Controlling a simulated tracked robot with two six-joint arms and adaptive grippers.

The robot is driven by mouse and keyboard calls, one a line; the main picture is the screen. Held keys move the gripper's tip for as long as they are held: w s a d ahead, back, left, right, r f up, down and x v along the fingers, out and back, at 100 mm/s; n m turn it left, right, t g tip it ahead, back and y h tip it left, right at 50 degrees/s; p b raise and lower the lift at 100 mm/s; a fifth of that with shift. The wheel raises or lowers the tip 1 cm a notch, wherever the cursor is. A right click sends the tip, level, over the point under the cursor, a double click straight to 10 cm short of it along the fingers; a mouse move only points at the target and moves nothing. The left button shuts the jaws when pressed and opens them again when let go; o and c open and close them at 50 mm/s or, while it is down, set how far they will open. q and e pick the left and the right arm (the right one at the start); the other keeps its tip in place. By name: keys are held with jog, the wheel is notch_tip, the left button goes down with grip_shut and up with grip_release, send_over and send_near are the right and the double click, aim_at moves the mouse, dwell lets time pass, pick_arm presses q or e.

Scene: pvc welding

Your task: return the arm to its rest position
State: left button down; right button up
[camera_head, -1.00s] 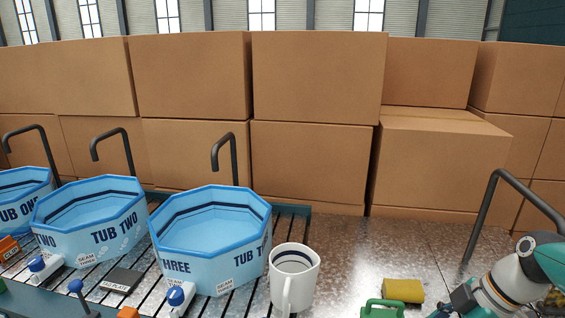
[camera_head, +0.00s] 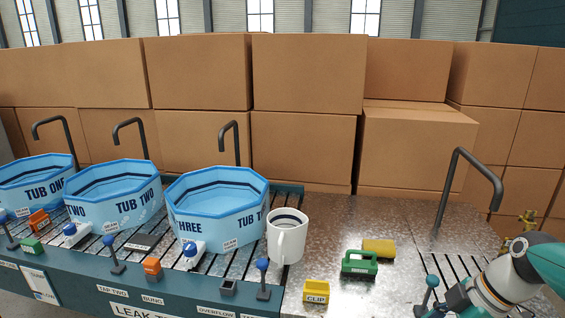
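One arm of mine (camera_head: 500,290) comes in at the lower right corner, with a white and teal link and a dark joint. Its gripper end is at or past the bottom edge, and I cannot make out its fingers. It is close to a small teal-knobbed lever (camera_head: 430,284) on the bench. My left arm and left gripper are not in view.
Blue tubs one (camera_head: 36,184), two (camera_head: 113,196) and three (camera_head: 216,212) stand on slats at left. A white mug (camera_head: 287,238), green tool (camera_head: 359,263), yellow sponge (camera_head: 379,248) and yellow clip block (camera_head: 316,292) sit on the metal bench (camera_head: 335,215). Cardboard boxes (camera_head: 305,75) stand behind.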

jog(key=w+a+f+m+g+p, duration=0.1)
jog(key=a+f+m, duration=0.3)
jog(key=f, duration=0.5)
jog(key=w+a+f+m+p, duration=0.1)
jog(key=a+f+m, duration=0.25)
jog(key=f, duration=0.55)
jog(key=s+a+f+m+p, duration=0.2)
jog(key=s+a+f+m, duration=0.7)
jog(key=s+f, duration=0.4)
jog(key=shift+s+a+f, duration=0.2)
jog(key=shift+a+f, duration=0.15)
jog(key=shift+a, duration=0.3)
